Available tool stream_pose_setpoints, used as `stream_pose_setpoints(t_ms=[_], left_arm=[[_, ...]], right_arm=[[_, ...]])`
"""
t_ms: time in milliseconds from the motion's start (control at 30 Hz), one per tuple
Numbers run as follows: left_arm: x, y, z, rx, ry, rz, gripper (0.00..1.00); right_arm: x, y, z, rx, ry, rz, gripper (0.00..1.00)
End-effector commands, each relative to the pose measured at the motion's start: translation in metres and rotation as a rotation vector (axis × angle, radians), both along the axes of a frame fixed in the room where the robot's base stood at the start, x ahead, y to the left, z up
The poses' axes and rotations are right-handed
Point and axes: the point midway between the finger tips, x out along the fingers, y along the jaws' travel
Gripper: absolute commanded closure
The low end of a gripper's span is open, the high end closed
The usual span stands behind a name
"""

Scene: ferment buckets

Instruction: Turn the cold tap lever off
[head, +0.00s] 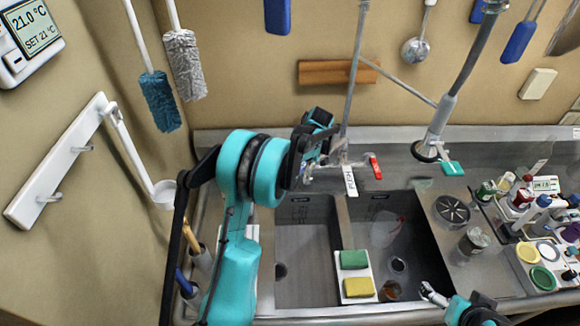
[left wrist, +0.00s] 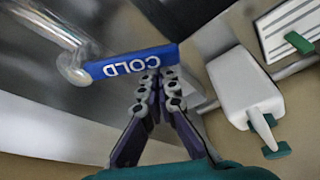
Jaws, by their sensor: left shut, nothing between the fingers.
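The blue cold tap lever (left wrist: 130,64), lettered COLD, shows in the left wrist view, where the lettering reads mirrored. It extends right from a clear metallic tap body (left wrist: 72,62). My left gripper (left wrist: 161,88) is shut and empty, its fingertips right at the lever's lower edge near its free end; I cannot tell whether they touch. In the head view my left arm reaches the tap behind the sink and hides the cold lever. The red lever (head: 375,167) shows right of the tap. My right gripper (head: 432,294) is low at right, its jaw state unclear.
A double sink (head: 345,228) lies below the tap, with a caddy holding a green sponge (head: 353,259) and a yellow sponge (head: 359,287). A sprayer hose (head: 440,118) hangs at right. Bottles and jars (head: 520,195) crowd the right counter. A white rack (head: 62,160) hangs on the left wall.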

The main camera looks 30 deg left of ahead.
Motion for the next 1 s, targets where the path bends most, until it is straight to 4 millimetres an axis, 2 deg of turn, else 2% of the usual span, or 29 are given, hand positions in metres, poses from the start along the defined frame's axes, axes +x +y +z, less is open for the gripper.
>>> stream_pose_setpoints(t_ms=[400,867,1000], left_arm=[[-0.001,-0.013,0.0,0.0,-0.001,0.014,1.0],[-0.001,-0.014,0.0,0.0,-0.001,0.014,1.0],[-0.001,-0.008,0.001,0.0,-0.001,0.014,1.0]], right_arm=[[0.0,0.0,-0.005,0.0,0.0,0.0,0.0],[0.0,0.0,-0.005,0.0,0.0,0.0,0.0],[0.0,0.0,-0.002,0.0,0.0,0.0,0.0]])
